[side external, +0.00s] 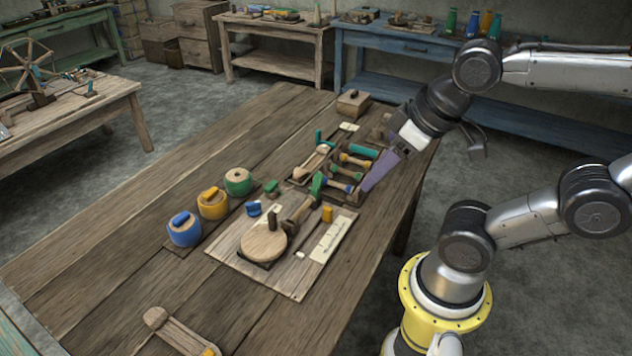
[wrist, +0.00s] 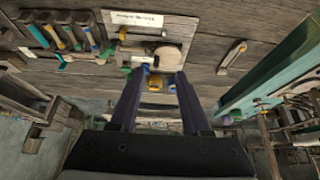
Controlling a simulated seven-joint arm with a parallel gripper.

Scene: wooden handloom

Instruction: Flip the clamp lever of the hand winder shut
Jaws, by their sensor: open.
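A pale wooden board (side external: 290,284) on the workbench carries a round wooden disc (side external: 262,243) with a dark peg; this looks like the hand winder. A wooden arm with a green end (side external: 317,186) lies at the board's back edge; I cannot tell whether it is the clamp lever, or how the lever stands. The disc also shows in the wrist view (wrist: 169,56), beyond my fingertips. My gripper (side external: 368,187) has purple fingers and is at the bench's right side, right of the tool rack. In the wrist view my gripper (wrist: 161,74) is open, with nothing visibly held.
The tool rack (side external: 345,180) with coloured handles stands behind the board. Blue (side external: 184,232), yellow (side external: 213,205) and green (side external: 238,181) round pots stand left of it. A small wooden box (side external: 353,103) sits at the bench's far end. The bench's left side is mostly clear.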

